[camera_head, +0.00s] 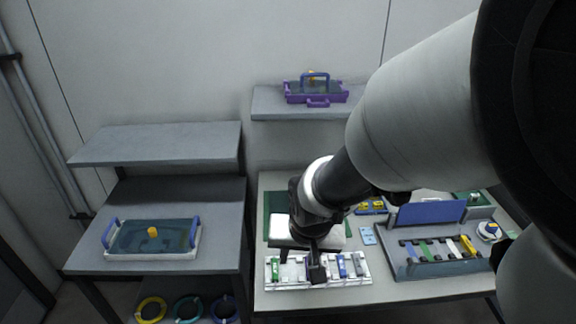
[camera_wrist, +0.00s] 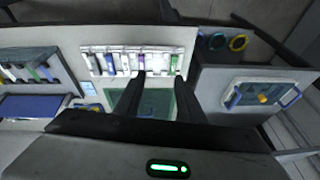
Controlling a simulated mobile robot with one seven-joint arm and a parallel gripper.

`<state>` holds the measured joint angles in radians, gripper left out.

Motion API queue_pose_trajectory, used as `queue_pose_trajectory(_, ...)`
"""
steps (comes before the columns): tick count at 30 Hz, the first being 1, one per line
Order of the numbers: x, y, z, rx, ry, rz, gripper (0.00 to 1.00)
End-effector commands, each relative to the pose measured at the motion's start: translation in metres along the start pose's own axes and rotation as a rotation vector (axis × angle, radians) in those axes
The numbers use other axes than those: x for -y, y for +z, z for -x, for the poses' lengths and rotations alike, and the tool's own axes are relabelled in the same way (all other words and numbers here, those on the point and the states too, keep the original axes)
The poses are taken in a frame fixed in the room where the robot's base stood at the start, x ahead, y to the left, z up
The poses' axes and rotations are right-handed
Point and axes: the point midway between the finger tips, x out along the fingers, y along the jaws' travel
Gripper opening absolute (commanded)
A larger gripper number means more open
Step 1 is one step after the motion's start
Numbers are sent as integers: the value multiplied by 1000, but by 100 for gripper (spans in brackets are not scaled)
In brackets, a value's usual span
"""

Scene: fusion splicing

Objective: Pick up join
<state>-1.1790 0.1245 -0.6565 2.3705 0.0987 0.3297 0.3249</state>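I cannot tell which item is the join. A white rack (camera_head: 345,282) at the front of the right-hand table holds small coloured pieces in slots. A green piece (camera_head: 275,268) sits at its left end and a blue piece (camera_head: 342,266) stands towards its right. In the wrist view the rack (camera_wrist: 98,60) lies beyond my fingertips, with a green piece (camera_wrist: 174,64) and a purple piece (camera_wrist: 141,61) in it. My gripper (camera_wrist: 160,80) is open, with nothing seen between its fingers. In the head view my gripper (camera_head: 302,262) hangs at the rack and hides part of it.
A grey tray (camera_head: 440,268) with coloured strips and a blue panel (camera_head: 430,212) stands at the right. A handled tray (camera_head: 150,252) lies on the left table. A purple case (camera_head: 315,94) sits on the upper shelf. Coloured rings (camera_head: 188,308) lie below the left table.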

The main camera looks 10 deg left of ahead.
Motion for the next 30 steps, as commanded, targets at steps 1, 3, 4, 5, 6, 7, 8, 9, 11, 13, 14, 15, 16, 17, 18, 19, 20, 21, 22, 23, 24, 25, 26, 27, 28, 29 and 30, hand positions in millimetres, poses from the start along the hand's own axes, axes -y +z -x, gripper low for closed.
queue_pose_trajectory(1, 30, 2, 4, -2, 18, 81, 36)
queue_pose_trajectory(3, 42, 0, 3, -23, 32, 104, 36)
queue_pose_trajectory(4, 45, 0, 2, -31, 38, 112, 36)
queue_pose_trajectory(5, 47, -1, 2, -38, 42, 117, 36)
queue_pose_trajectory(6, 50, -2, 0, -46, 47, 123, 36)
queue_pose_trajectory(7, 50, -2, -2, -50, 50, 125, 36)
queue_pose_trajectory(8, 51, -2, -5, -53, 52, 126, 36)
queue_pose_trajectory(9, 50, -2, -11, -55, 55, 127, 36)
queue_pose_trajectory(11, 50, -2, -23, -57, 55, 125, 36)
queue_pose_trajectory(13, 48, -2, -39, -56, 56, 124, 36)
queue_pose_trajectory(14, 47, -2, -46, -56, 57, 122, 36)
queue_pose_trajectory(15, 46, -3, -55, -55, 57, 123, 36)
queue_pose_trajectory(16, 46, -3, -61, -54, 57, 122, 36)
queue_pose_trajectory(17, 46, -4, -68, -54, 57, 123, 36)
queue_pose_trajectory(18, 46, -4, -76, -55, 56, 123, 36)
queue_pose_trajectory(19, 45, -5, -83, -55, 56, 122, 36)
queue_pose_trajectory(20, 45, -5, -89, -54, 56, 124, 36)
queue_pose_trajectory(21, 44, -6, -96, -54, 56, 123, 36)
queue_pose_trajectory(22, 44, -6, -102, -53, 56, 123, 36)
queue_pose_trajectory(23, 44, -7, -106, -54, 56, 123, 36)
queue_pose_trajectory(24, 44, -7, -111, -55, 55, 125, 36)
queue_pose_trajectory(25, 44, -8, -115, -55, 55, 124, 36)
queue_pose_trajectory(26, 44, -8, -118, -54, 55, 125, 36)
queue_pose_trajectory(27, 44, -8, -121, -53, 55, 126, 36)
queue_pose_trajectory(28, 44, -8, -122, -54, 54, 126, 36)
queue_pose_trajectory(29, 44, -9, -123, -54, 54, 126, 36)
queue_pose_trajectory(30, 44, -9, -124, -54, 54, 126, 36)
